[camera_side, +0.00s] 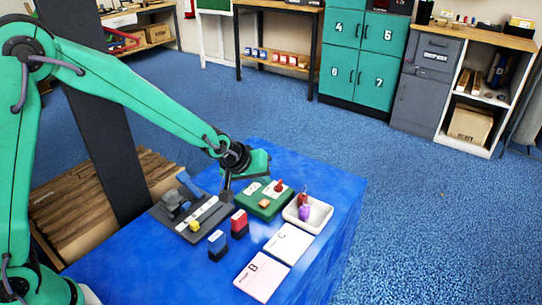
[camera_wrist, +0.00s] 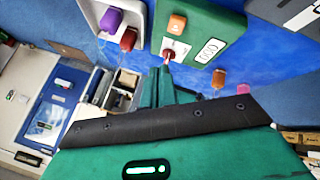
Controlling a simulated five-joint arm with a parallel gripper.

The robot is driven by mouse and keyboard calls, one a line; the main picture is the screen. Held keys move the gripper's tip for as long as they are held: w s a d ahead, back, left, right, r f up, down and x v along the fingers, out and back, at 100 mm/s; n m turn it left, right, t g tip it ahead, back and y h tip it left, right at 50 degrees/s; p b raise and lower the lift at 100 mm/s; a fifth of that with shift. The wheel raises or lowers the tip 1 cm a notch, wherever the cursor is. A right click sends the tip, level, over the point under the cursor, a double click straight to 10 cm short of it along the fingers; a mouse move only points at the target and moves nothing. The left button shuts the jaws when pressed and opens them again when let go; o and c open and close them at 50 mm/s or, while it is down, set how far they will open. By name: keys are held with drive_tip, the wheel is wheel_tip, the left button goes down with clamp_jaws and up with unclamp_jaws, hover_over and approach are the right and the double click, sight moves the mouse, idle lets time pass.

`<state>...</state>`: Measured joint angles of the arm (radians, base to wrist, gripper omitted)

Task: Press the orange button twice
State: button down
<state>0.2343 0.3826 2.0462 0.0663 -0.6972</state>
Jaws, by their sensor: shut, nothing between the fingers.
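The green box (camera_side: 250,208) stands on the blue table, with an orange button (camera_side: 264,203) on its near part and a red knob (camera_side: 279,186) on a white plate. In the wrist view the orange button (camera_wrist: 176,24) is near the top, with the red knob (camera_wrist: 170,55) on its white plate below. Nothing visibly covers the button.
A white tray (camera_side: 320,218) with a purple and a red object stands right of the box. A grey fixture (camera_side: 166,211) is at left. Two cards, B (camera_side: 262,277) and C (camera_side: 288,244), lie nearer.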

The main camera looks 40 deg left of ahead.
sight(263, 204)
drive_tip(key=shift+f, duration=2.15)
drive_tip(key=shift+f, duration=0.9)
idle(1.7)
drive_tip(key=shift+r, duration=0.9)
drive_tip(key=shift+r, duration=2.55)
